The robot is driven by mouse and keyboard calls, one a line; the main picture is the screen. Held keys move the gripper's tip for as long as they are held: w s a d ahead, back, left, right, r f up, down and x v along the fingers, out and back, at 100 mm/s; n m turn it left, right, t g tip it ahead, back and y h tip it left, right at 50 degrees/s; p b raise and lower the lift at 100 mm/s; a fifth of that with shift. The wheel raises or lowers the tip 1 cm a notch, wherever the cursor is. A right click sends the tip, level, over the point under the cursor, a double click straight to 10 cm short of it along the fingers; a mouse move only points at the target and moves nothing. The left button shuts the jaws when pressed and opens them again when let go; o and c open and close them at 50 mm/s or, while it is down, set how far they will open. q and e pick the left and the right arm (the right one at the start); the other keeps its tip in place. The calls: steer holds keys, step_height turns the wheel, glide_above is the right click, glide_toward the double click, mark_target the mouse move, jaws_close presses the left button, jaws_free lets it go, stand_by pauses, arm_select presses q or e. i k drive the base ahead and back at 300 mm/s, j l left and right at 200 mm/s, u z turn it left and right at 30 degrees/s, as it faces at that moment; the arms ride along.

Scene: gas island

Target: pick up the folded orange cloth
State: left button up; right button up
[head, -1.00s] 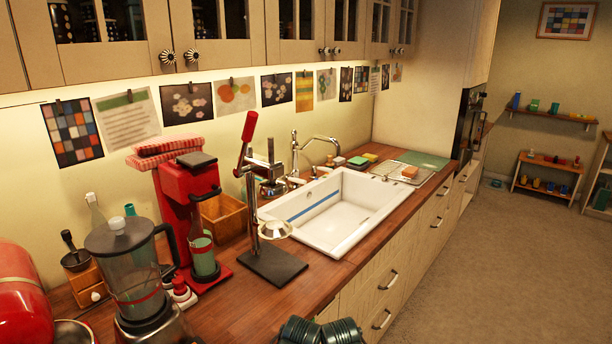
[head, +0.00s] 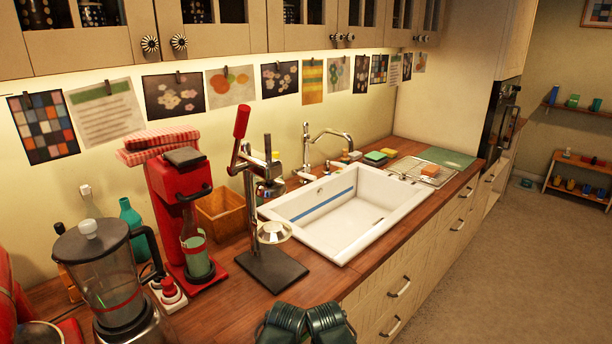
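A small orange block-like item (head: 430,170), which may be the folded orange cloth, lies on the metal drainer tray (head: 412,172) to the right of the sink. It is too small to tell whether it is cloth. Neither of my grippers is in view. Only dark green parts that look like my own arms show at the bottom edge, well short of the sink.
The white sink (head: 345,215) is empty. Sponges (head: 376,158) lie behind it, beside the tall tap (head: 325,140). A lever press (head: 265,220), a red machine (head: 180,210) and a blender (head: 105,270) crowd the counter's left.

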mark_target(431, 170)
steer(key=i+l+u, duration=0.1)
steer(key=i+l, duration=0.2)
steer(key=l, duration=0.25)
steer(key=i+l+u, duration=0.1)
steer(key=i+l, duration=0.2)
steer(key=l, duration=0.3)
steer(key=i+l, duration=0.25)
steer(key=l, duration=0.35)
steer(key=i+l+u, duration=0.15)
steer(key=l, duration=0.45)
steer(key=i+l+u, duration=0.1)
steer(key=i+l, duration=0.25)
steer(key=l, duration=0.3)
steer(key=i+l+u, duration=0.1)
steer(key=l, duration=0.55)
steer(key=i+l, duration=0.3)
steer(key=l, duration=0.4)
steer(key=i+l+u, duration=0.15)
steer(key=l, duration=0.5)
